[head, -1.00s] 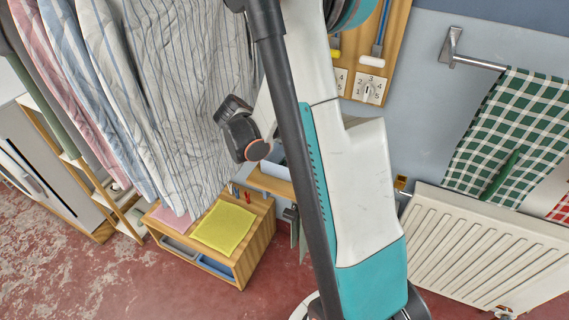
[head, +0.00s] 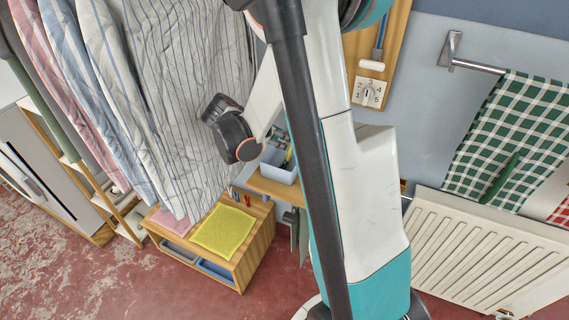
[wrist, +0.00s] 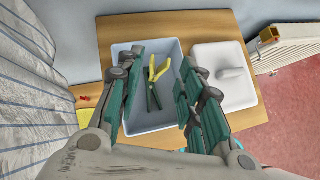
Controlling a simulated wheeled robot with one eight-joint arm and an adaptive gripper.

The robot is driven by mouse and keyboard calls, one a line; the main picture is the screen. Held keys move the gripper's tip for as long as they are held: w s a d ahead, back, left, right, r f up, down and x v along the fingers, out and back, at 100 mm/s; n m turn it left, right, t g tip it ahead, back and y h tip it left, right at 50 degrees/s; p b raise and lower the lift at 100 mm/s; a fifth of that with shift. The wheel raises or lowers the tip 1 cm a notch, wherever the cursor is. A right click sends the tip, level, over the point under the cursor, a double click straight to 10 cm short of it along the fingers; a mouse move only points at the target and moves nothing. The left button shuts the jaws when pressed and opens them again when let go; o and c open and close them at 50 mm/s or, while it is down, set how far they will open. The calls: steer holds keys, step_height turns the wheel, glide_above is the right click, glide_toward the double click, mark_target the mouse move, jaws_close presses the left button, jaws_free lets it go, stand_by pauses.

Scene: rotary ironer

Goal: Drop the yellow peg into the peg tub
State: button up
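The peg tub (wrist: 122,60) is a light blue open box on a wooden shelf; it also shows in the head view (head: 279,174), partly behind my arm. The yellow peg (wrist: 159,68) appears to lie inside the tub, with a dark green piece (wrist: 152,96) against it; I cannot tell if the two are joined. My gripper (wrist: 163,58) is above the tub, its green-padded fingers spread wide on either side of the peg. The peg looks apart from both fingers. In the head view my arm hides most of the gripper.
A white lidded box (wrist: 222,62) stands right of the tub on the wooden shelf (wrist: 115,30). Striped shirts (head: 190,90) hang close on the left. A low wooden cabinet (head: 253,246) carries a yellow cloth (head: 224,230). A radiator (head: 480,250) is on the right.

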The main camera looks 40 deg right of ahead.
steer(key=v, duration=0.8)
steer(key=shift+r, duration=0.15)
steer(key=shift+a, duration=0.1)
steer(key=s+a+r+m+t+y, duration=0.3)
steer(key=s+a+m+y, duration=0.1)
steer(key=s+a+m, duration=0.3)
steer(key=s+a+r+m+t+y, duration=0.3)
steer(key=s+a+m, duration=0.4)
steer(key=a+m, duration=0.4)
steer(key=a+t+y, duration=0.1)
steer(key=a+y, duration=0.1)
steer(key=a, duration=0.1)
steer(key=shift+s+r, duration=0.15)
steer(key=shift+s, duration=0.2)
stand_by(0.3)
